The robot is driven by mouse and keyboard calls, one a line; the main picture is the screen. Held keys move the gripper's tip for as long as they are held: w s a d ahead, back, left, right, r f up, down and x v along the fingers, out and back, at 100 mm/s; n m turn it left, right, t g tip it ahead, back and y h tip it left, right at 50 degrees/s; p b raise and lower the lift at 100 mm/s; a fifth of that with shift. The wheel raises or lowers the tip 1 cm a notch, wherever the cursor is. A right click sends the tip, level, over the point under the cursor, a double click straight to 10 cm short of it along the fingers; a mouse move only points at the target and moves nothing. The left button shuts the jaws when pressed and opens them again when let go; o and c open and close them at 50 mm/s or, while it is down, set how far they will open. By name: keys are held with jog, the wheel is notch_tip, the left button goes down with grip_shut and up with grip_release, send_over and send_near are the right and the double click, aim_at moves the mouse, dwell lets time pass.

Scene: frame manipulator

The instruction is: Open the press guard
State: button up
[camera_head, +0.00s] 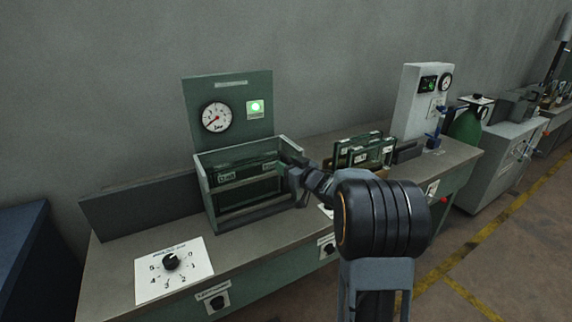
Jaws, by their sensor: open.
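The press (227,105) stands on the bench at centre left, a green back panel with a round gauge and a lit green lamp. In front of the panel is a grey-framed box with a green frame inside. The guard seems to be the grey barred front (252,213) of this box; how far it is open is hard to tell. My gripper (293,176) is at the box's right front edge, jaws open. It is small and partly hidden by my wrist, and I cannot tell whether it touches the guard.
A dial on a white plate (174,270) lies at the bench's left front. Several green frames (364,152) stand right of the press. Farther right is a white gauge unit (422,103). A low grey board (140,206) stands at the back left. The wall is close behind.

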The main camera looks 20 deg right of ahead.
jog(key=shift+w, duration=0.3)
grip_shut()
dwell(0.3)
